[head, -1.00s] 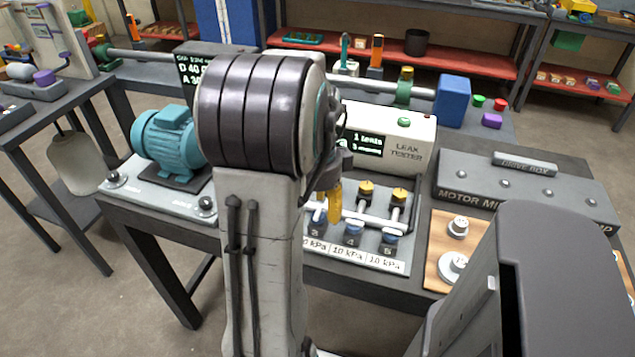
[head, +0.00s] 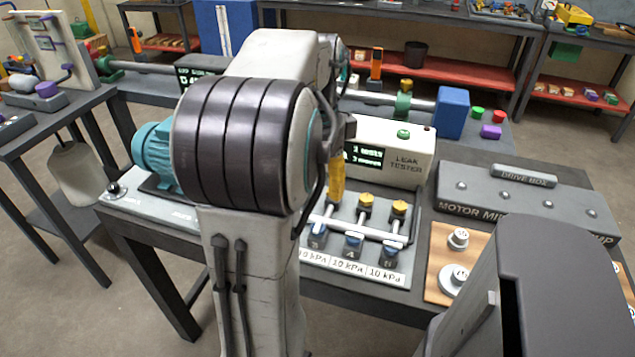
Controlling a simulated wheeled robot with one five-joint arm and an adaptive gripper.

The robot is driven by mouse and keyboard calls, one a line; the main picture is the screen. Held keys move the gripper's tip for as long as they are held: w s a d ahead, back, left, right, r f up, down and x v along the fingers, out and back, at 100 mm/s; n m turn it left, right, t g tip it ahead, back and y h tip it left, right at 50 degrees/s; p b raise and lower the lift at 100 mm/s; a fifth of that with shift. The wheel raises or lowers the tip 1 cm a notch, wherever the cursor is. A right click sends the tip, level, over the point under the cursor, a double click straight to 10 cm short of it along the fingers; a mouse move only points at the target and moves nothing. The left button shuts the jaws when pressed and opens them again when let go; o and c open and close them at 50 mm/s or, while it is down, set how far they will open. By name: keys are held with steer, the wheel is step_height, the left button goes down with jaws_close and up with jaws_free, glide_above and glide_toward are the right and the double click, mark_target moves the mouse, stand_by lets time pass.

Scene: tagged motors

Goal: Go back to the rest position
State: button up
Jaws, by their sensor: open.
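My arm rises from the bottom middle of the head view and bends forward over the bench. My gripper (head: 337,178) is mostly hidden behind the arm's thick dark joint. One yellow finger shows, pointing down just left of the leak tester's front. It is above the rack of gauge valves, and nothing is seen held in it. The jaws are open.
The leak tester (head: 397,155) and the valve rack (head: 390,262) with yellow knobs are close to my gripper. A teal motor (head: 152,150) stands left, partly behind my arm. The drive box (head: 525,195) and a wooden board (head: 440,240) with weights lie right.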

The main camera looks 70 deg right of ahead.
stand_by(0.7)
steer(key=f+n, duration=0.1)
steer(key=n, duration=0.3)
steer(key=f+n, duration=0.2)
steer(key=n, duration=0.3)
steer(key=f+n, duration=0.1)
steer(key=n, duration=0.3)
steer(key=shift+a+f+n+h, duration=0.25)
steer(key=shift+f+n+h, duration=0.15)
steer(key=w+a+r+n+t+p, duration=0.1)
steer(key=w+a+r+n+p, duration=0.1)
steer(key=a+n, duration=0.4)
steer(key=w+a+r+n+t+p, duration=0.1)
steer(key=w+a+r+n+p, duration=0.2)
steer(key=a, duration=1.2)
steer(key=w+a+r+n+t+p, duration=0.1)
steer(key=w+a+r+n+p, duration=0.2)
steer(key=w+a+n, duration=0.4)
steer(key=a+n, duration=0.4)
steer(key=shift+w+r+y, duration=0.3)
steer(key=shift+w+y, duration=0.1)
